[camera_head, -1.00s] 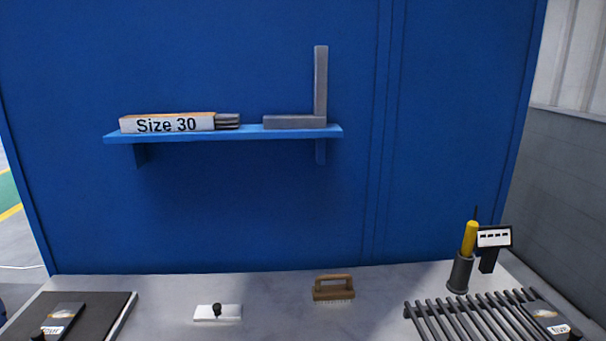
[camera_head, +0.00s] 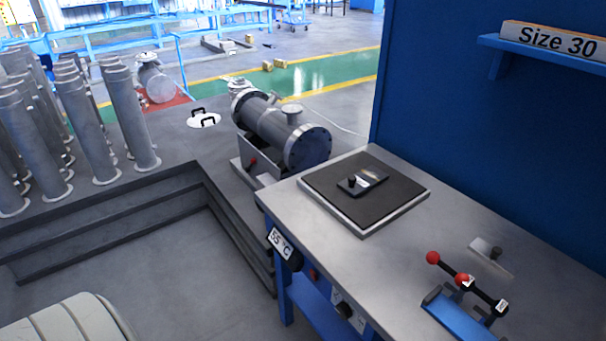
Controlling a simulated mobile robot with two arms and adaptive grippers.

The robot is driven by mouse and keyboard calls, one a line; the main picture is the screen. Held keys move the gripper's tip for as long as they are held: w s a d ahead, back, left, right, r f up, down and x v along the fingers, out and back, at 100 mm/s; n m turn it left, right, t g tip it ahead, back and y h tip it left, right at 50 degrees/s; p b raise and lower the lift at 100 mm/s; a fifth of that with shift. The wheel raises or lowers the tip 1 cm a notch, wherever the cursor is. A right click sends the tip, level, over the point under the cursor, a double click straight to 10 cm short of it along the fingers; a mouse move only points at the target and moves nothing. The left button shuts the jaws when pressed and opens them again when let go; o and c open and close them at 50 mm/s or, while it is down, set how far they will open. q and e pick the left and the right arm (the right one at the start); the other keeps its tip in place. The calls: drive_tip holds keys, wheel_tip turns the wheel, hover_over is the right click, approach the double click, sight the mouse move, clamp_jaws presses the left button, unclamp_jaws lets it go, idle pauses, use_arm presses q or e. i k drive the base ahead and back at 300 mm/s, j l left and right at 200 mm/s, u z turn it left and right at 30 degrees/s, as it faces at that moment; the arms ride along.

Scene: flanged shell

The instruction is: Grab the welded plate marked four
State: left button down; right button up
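A small dark plate (camera_head: 366,181) with a pale label and a black knob lies on a black mat (camera_head: 340,206) with a light rim, at the far left of the workbench. The label is too small to read, so I cannot tell whether it is marked four.
The grey workbench (camera_head: 390,262) carries a blue fixture (camera_head: 457,314) with red-knobbed levers and a small white block (camera_head: 491,256). A blue wall with a "Size 30" box (camera_head: 556,40) stands at right. A flanged shell (camera_head: 275,130) and several upright pipes (camera_head: 132,118) stand beyond steps (camera_head: 110,228).

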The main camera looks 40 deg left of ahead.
sight(366, 178)
drive_tip(key=u, duration=0.7)
drive_tip(key=k+j, duration=0.1)
drive_tip(key=j, duration=0.25)
